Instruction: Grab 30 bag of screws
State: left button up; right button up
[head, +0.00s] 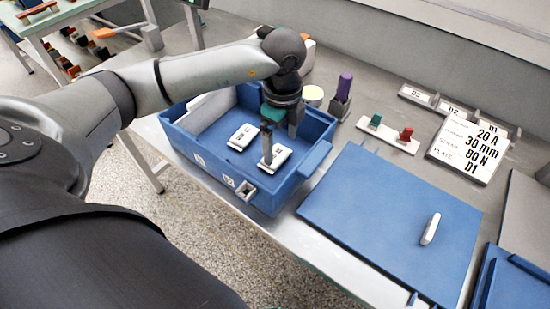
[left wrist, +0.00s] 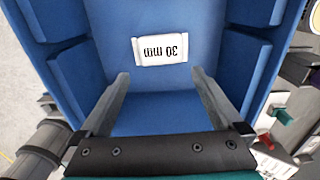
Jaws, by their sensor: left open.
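My left gripper (head: 281,140) reaches down into the blue bin (head: 215,172) with its fingers apart and nothing between them. One white bag (head: 280,157) lies on the bin floor by the fingers, partly covered by one of them. A second white bag (head: 242,137) lies left of it. In the left wrist view a white bag printed "30 mm" (left wrist: 161,50) lies flat, upside down in the picture, just beyond the open fingertips (left wrist: 160,77). The labels are too small to read in the head view. My right gripper is not in view.
A blue lid (head: 385,220) with a white handle lies right of the bin. A card (head: 468,146) reads 20 A, 30 mm, 80 N, D1. A purple-topped item (head: 343,92) and a plate with green and red parts (head: 388,134) stand behind. Bin walls surround the gripper.

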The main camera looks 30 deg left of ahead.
aim_at(281, 159)
pick_arm(q)
jog(key=shift+f, duration=0.45)
notch_tip(281, 159, down, 4)
jog(key=shift+w+f+b, duration=0.1)
jog(key=shift+f+b, duration=0.15)
jog(key=shift+b, duration=0.4)
jog(key=shift+c, duration=0.9)
jog(key=c, duration=0.8)
jog(key=shift+c, duration=0.8)
jog(key=shift+r, duration=0.1)
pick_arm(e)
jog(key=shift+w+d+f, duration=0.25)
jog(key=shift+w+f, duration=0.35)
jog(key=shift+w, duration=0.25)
